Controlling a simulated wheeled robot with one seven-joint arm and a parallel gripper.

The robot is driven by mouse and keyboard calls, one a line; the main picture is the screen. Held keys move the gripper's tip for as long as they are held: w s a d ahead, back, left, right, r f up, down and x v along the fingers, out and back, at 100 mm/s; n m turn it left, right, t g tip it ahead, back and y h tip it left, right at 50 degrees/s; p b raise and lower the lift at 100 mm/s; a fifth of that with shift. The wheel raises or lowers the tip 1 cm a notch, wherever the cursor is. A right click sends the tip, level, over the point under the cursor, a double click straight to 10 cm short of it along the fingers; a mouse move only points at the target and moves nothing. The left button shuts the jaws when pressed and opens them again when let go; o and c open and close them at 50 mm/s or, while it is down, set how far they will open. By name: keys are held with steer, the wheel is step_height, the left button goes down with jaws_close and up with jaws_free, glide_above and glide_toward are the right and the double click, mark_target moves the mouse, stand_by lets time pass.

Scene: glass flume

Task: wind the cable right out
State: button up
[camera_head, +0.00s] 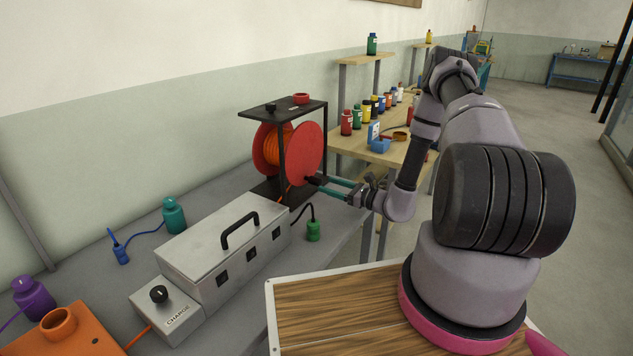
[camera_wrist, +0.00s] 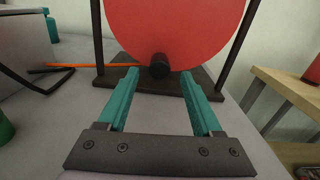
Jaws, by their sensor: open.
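A cable reel with red side discs (camera_head: 308,150) and orange cable (camera_head: 277,147) wound on it stands in a black frame (camera_head: 281,150) on the grey bench. In the wrist view the red disc (camera_wrist: 180,30) fills the top, with a dark crank knob (camera_wrist: 159,66) low on its face. An orange cable end (camera_wrist: 75,67) runs out to the left near the frame's base. My gripper (camera_head: 322,184) is at the reel's near side. In the wrist view my gripper (camera_wrist: 160,82) is open, its teal fingers either side of the knob, which I cannot tell they touch.
A grey metal box with a handle (camera_head: 222,250) and a control box marked CHARGE (camera_head: 167,309) stand left of the reel. A green plug (camera_head: 313,231) lies close by. A wooden table (camera_head: 380,150) with several bottles is behind. Teal (camera_head: 174,216) and purple (camera_head: 34,298) items are at left.

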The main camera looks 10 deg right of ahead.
mark_target(321, 183)
steer(key=x, duration=0.6)
steer(key=shift+w+a, duration=0.2)
steer(key=shift+a, duration=0.1)
jaws_close()
stand_by(1.1)
